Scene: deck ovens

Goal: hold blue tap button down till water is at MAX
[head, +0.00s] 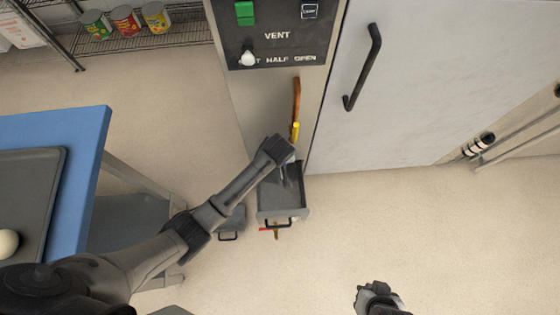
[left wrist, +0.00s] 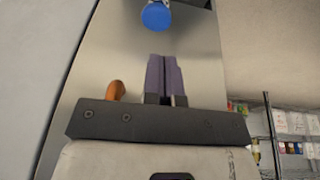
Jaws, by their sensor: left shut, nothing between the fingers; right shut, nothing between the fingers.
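The blue tap button (left wrist: 156,15) shows as a round blue knob at the top of the left wrist view. My left gripper (left wrist: 167,58) is shut and empty, its fingers pointing toward the button with a visible gap in the picture. In the head view my left arm reaches over a grey open tank (head: 294,212) below the copper pipe (head: 296,95), and its wrist hides the button. I cannot make out the water level or a MAX mark. My right gripper (head: 366,294) is shut and empty, low in the head view, away from the tank.
A grey oven door (head: 400,90) with a black handle (head: 362,65) stands right of the pipe. The vent panel (head: 275,45) is above it. A blue table (head: 82,160) with a dark tray (head: 52,165) is at left. Open floor lies at lower right.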

